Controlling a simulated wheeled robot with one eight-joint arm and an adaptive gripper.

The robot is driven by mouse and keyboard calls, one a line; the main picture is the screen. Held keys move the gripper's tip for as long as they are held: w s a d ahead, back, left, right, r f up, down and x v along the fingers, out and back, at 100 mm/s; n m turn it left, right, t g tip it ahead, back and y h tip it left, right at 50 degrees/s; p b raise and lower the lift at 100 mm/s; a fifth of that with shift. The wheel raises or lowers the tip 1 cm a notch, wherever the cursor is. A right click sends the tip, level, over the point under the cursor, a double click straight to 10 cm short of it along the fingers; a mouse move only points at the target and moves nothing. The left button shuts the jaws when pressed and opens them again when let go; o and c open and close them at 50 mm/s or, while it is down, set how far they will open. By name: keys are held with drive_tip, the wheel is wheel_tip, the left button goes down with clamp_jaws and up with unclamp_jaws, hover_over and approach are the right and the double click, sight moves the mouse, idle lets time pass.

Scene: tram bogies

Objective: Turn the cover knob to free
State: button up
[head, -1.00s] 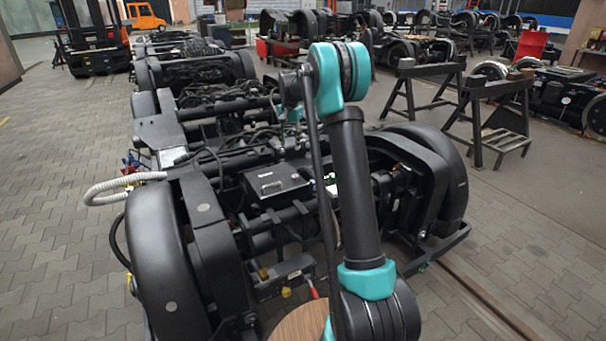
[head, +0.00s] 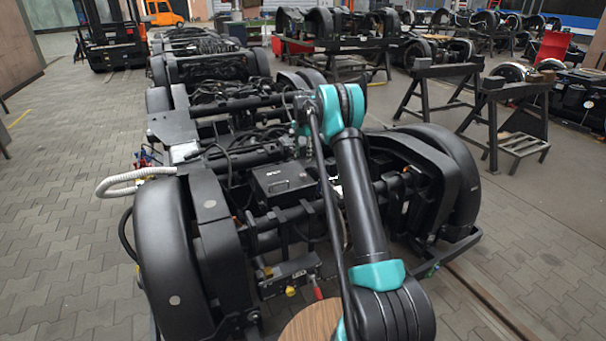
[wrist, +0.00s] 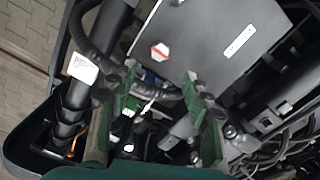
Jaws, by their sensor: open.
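In the wrist view, a grey cover plate (wrist: 205,35) fills the top middle. A small red and white knob-like piece (wrist: 159,51) sits near its lower left edge; how it is turned is too small to tell. My gripper (wrist: 158,85) is open, with its two green fingers spread below the plate's edge. The red and white piece appears just above the gap between the fingertips, apart from them. In the head view, a dark box with a flat lid (head: 283,180) sits on the near bogie, left of my arm. My gripper is not clearly visible there.
The near bogie has a large black wheel guard (head: 165,245) at left and another (head: 440,170) at right. Cables and a black hose (wrist: 95,45) run close to my fingers. Metal trestles (head: 510,115) stand at right. Paved floor at left is open.

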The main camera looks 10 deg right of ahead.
sight(303, 175)
wheel_tip(303, 175, down, 10)
drive_tip(key=shift+r, duration=0.1)
idle(0.4)
clamp_jaws()
